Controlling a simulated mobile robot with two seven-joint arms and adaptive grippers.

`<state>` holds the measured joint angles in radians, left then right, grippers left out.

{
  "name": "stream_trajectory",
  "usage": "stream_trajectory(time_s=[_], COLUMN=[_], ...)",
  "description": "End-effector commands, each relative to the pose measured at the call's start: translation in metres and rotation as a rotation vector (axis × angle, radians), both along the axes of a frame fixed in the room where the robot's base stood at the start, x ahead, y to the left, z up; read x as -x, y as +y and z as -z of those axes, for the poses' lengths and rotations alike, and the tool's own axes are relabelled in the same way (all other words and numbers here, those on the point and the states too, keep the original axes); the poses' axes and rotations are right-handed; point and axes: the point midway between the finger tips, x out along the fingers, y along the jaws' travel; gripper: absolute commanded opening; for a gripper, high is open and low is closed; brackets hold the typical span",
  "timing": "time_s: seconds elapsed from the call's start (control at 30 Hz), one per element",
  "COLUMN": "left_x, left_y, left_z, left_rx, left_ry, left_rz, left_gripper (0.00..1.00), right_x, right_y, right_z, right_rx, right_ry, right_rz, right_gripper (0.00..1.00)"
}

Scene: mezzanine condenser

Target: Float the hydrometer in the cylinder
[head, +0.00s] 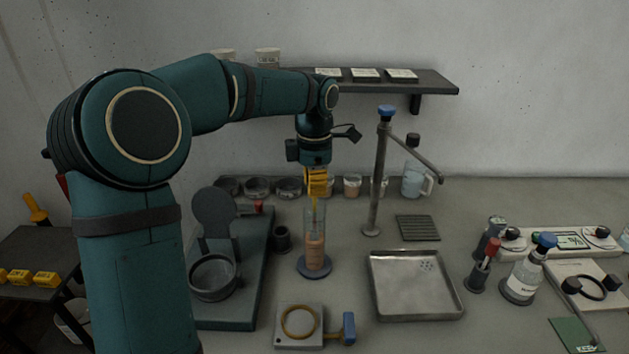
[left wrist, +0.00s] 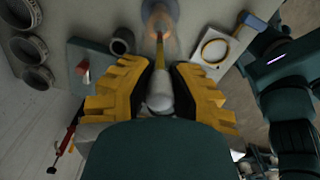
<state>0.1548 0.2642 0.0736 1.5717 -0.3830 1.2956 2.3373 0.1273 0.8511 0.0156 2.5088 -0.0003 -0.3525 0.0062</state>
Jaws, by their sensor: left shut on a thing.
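The clear cylinder (head: 315,252) stands upright on a round blue base and holds a pinkish-orange liquid. My left gripper (head: 316,190), with yellow fingers, is directly above the cylinder mouth. It is shut on the hydrometer (left wrist: 160,92), a slim pale piece between the fingers in the left wrist view. Its thin lower part points down toward the cylinder (left wrist: 160,18). In the head view this thin part (head: 314,207) shows below the fingers at the cylinder's top. I cannot tell how far inside the cylinder it reaches. My right gripper is in neither view.
A tap column (head: 379,175) with a spout rises right of the cylinder. A metal tray (head: 414,286) lies front right. A block with a yellow ring (head: 299,337) is in front. A dark cup (head: 282,239) and a green stand (head: 256,284) are left. A shelf (head: 430,83) hangs behind.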

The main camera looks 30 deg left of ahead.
Motion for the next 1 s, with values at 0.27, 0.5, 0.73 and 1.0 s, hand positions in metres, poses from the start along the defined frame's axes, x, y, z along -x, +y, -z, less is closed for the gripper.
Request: stream_trajectory(time_s=[0.27, 0.5, 0.73, 1.0], left_x=[0.0, 0.0, 0.0, 0.0], left_y=[0.0, 0.0, 0.0, 0.0], left_z=[0.021, 0.031, 0.033, 0.033], left_rx=[0.0, 0.0, 0.0, 0.0], left_ry=[0.0, 0.0, 0.0, 0.0], left_rz=[0.001, 0.0, 0.0, 0.0], left_gripper=[0.0, 0.0, 0.0, 0.48], right_x=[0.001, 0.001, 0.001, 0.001], right_y=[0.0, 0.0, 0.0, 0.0], right_z=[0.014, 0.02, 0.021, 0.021], right_rx=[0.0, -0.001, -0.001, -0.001], right_ry=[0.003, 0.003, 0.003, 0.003], right_rz=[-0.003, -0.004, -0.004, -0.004], right_gripper=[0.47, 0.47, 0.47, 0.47])
